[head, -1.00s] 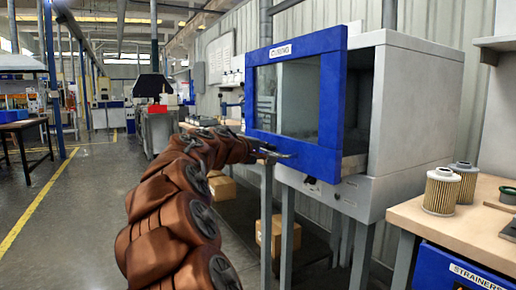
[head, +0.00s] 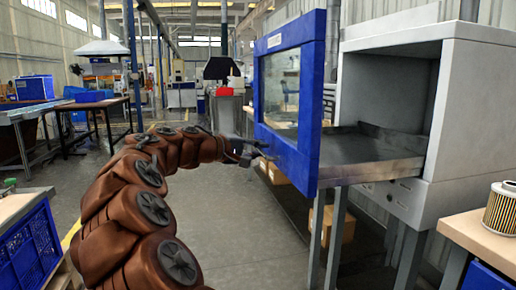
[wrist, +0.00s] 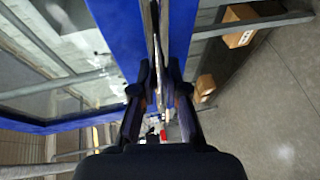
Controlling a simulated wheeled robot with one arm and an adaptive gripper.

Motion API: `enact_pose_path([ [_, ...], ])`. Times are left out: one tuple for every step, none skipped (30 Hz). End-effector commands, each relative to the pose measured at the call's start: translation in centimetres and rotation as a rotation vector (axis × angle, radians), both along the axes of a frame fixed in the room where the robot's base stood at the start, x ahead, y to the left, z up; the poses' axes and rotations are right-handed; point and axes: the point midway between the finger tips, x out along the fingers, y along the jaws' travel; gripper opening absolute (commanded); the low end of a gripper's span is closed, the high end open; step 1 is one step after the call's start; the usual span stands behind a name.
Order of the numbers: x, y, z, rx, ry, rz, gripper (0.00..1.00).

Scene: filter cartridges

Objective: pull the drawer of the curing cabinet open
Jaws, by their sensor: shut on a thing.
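The curing cabinet (head: 445,120) is a white box on grey legs at the right of the head view. Its drawer has a blue front (head: 302,160) with a clear window. The drawer stands well out of the cabinet, and its grey metal tray (head: 370,160) bridges the gap between front and box. My gripper (head: 262,152) is at the lower part of the blue front, on its outer side. In the wrist view my gripper (wrist: 160,85) is shut on the drawer's thin metal handle (wrist: 158,50), beside the blue front (wrist: 120,30). The tray's visible part looks empty.
A wooden bench (head: 475,235) with a filter cartridge (head: 502,208) stands at the right. A blue crate (head: 30,245) is at the lower left. Cardboard boxes (head: 335,222) lie under the cabinet. The grey floor (head: 235,220) between is open.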

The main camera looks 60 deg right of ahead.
Motion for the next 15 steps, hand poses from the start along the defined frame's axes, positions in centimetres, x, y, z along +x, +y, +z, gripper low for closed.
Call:
enact_pose_path([
  [0.13, 0.00, 0.01, 0.000, 0.000, 0.003, 0.00],
  [0.14, 0.00, 0.00, -0.001, -0.001, 0.004, 0.00],
  [0.16, 0.00, 0.01, -0.001, -0.001, 0.004, 0.00],
  [0.16, 0.01, 0.02, -0.001, -0.001, 0.004, 0.00],
  [0.17, 0.01, 0.02, -0.001, -0.001, 0.005, 0.00],
  [0.17, 0.02, 0.02, -0.001, -0.001, 0.005, 0.00],
  [0.18, 0.01, 0.02, 0.000, 0.000, 0.005, 0.00],
  [0.20, 0.02, 0.02, 0.000, 0.000, 0.005, 0.16],
  [0.18, 0.01, 0.01, 0.000, 0.000, 0.005, 0.20],
  [0.19, 0.02, 0.02, 0.000, 0.000, 0.005, 0.23],
  [0.18, 0.03, 0.02, 0.000, 0.000, 0.005, 0.26],
  [0.16, 0.02, 0.02, 0.000, 0.000, 0.005, 0.31],
  [0.16, 0.03, 0.02, 0.000, 0.000, 0.004, 0.34],
  [0.16, 0.03, 0.02, 0.000, 0.000, 0.004, 0.37],
  [0.16, 0.03, 0.02, 0.000, 0.000, 0.004, 0.39],
])
